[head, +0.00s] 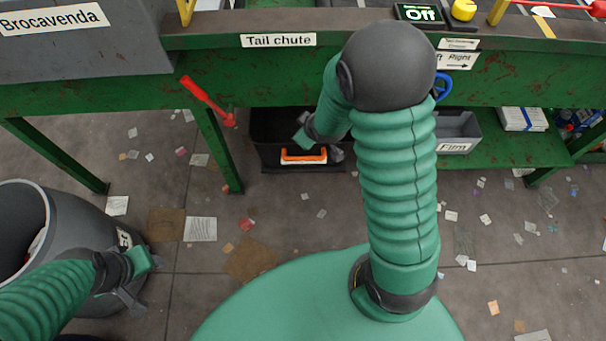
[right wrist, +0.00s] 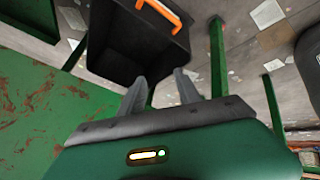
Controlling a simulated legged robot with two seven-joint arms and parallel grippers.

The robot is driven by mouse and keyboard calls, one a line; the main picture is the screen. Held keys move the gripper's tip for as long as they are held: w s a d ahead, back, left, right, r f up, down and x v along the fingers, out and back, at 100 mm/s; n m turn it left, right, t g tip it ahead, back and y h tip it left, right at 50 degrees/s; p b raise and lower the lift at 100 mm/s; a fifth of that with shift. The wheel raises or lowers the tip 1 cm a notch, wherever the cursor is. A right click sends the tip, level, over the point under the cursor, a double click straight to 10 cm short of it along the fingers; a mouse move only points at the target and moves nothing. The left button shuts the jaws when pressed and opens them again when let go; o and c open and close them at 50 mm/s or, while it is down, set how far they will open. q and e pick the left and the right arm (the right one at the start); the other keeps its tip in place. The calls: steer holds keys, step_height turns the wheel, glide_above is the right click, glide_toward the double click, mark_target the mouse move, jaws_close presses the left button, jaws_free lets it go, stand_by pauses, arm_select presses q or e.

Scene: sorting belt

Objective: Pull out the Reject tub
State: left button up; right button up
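A black tub (head: 275,125) with an orange handle (head: 303,156) on its front sits on the floor under the green belt frame, below the Tail chute sign. I see no Reject label on it. In the right wrist view the tub (right wrist: 125,40) and its orange handle (right wrist: 158,14) lie beyond my fingers. My right gripper (right wrist: 160,84) is open with nothing between its fingers. In the head view my right gripper (head: 322,145) is over the tub's front right side, partly hidden by my arm. My left gripper (head: 139,281) is beside a grey bin, its finger gap unclear.
A round grey bin (head: 70,225) stands at the left. A grey Film tub (head: 458,130) sits on a green shelf at the right. A green leg (head: 217,150) and a red lever (head: 205,98) are left of the black tub. The floor in front has scattered scraps.

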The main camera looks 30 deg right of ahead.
steer(key=w+d+f+n+t+b, duration=0.25)
steer(key=d+f, duration=0.35)
steer(key=f, duration=0.3)
steer(key=w+d+f+n+t+b, duration=0.1)
steer(key=w+d+f+n+b, duration=0.3)
steer(key=f, duration=0.5)
steer(key=n+t+y+b, duration=0.6)
steer(key=n, duration=0.3)
glide_toward(304, 158)
steer(key=shift+g, duration=0.25)
steer(key=b+x, duration=0.2)
steer(key=x, duration=0.1)
steer(key=b+x, duration=0.3)
steer(key=f+b+x, duration=0.1)
steer(key=b+x, duration=0.1)
steer(key=x, duration=0.1)
steer(key=shift+w+d, duration=0.15)
steer(key=shift+w, duration=0.25)
arm_select(q)
steer(key=s+x, duration=0.2)
steer(key=x, duration=0.9)
steer(key=s+f+x, duration=0.1)
steer(key=s+x, duration=0.2)
steer(key=x, duration=0.8)
steer(key=shift+f, duration=0.5)
arm_select(e)
steer(key=shift+w+r, duration=0.1)
steer(key=shift+w, duration=0.2)
